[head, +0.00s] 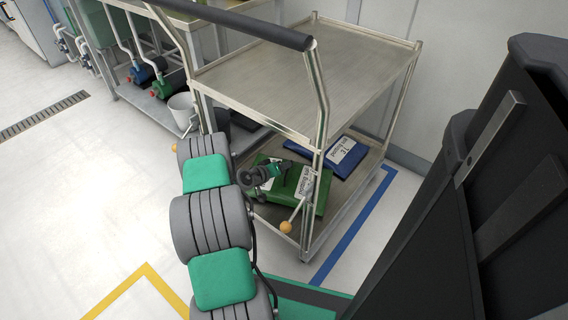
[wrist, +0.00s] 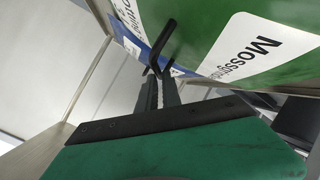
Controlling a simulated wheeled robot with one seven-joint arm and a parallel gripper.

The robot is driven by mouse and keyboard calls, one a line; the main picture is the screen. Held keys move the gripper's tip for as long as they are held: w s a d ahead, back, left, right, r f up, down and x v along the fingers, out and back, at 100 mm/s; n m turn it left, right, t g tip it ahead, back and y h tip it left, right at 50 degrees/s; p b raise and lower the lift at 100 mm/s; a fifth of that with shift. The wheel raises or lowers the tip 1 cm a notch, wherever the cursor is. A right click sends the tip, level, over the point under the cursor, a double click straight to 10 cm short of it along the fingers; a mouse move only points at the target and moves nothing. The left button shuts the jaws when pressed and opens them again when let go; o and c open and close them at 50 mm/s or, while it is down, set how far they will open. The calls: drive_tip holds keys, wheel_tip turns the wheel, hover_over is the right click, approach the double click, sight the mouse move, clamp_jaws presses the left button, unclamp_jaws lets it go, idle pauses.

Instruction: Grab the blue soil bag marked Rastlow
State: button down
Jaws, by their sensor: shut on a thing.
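The blue bag (head: 357,160) lies at the back of the cart's lower shelf, with a white label whose brand I cannot read in the head view. A green bag (head: 320,196) lies in front of it; its white label starts "Mossg" in the wrist view (wrist: 192,32). My gripper (head: 284,166) is over the green bag. In the wrist view, its fingers (wrist: 157,80) are shut on a thin black bent piece (wrist: 163,45) that looks like the green bag's handle. The far end of the handle is hard to make out.
The cart's metal top shelf (head: 300,75) and its posts stand above and around the bags. A bench (head: 160,105) with a pale bucket (head: 183,108) is at left. Clear floor (head: 110,205) lies left of my arm.

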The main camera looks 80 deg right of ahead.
drive_tip(key=shift+d+f, duration=0.1)
drive_tip(key=shift+f, duration=0.2)
drive_tip(key=shift+r, duration=0.1)
drive_tip(key=c, duration=2)
unclamp_jaws()
drive_tip(key=shift+f, duration=0.35)
drive_tip(key=o, duration=0.5)
drive_tip(key=shift+r, duration=0.15)
